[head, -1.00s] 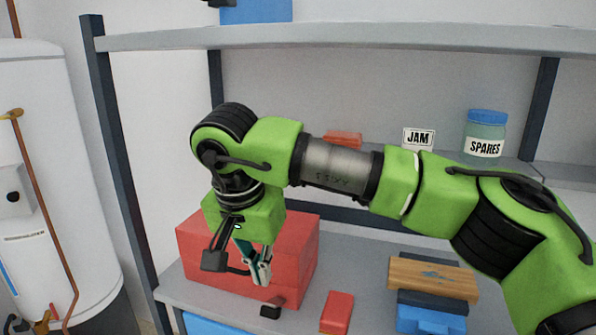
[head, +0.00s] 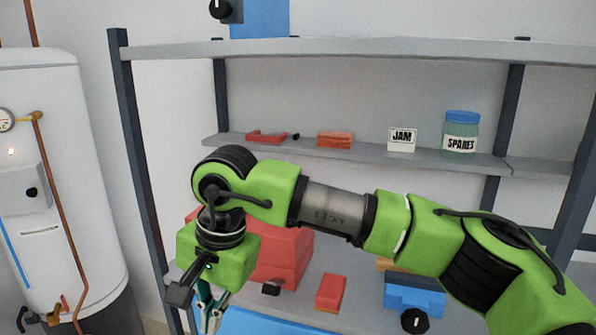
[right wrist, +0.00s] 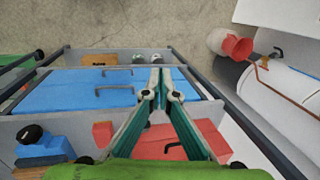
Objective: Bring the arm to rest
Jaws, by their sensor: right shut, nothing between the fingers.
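My right arm (head: 335,212), green with a grey forearm, reaches in from the lower right across the front of the shelf unit, bent down at the wrist. My right gripper (head: 211,318) points down at the bottom of the head view, in front of the shelving. In the right wrist view its two teal fingers meet at the tips (right wrist: 158,82), shut with nothing between them. My left gripper does not show in either view.
A red toolbox (head: 283,255) and a small red box (head: 331,292) stand on the lower shelf. Above are a JAM box (head: 402,140) and a SPARES jar (head: 460,132). A white boiler (head: 50,170) stands left. Blue toolbox lids (right wrist: 60,90) lie below the gripper.

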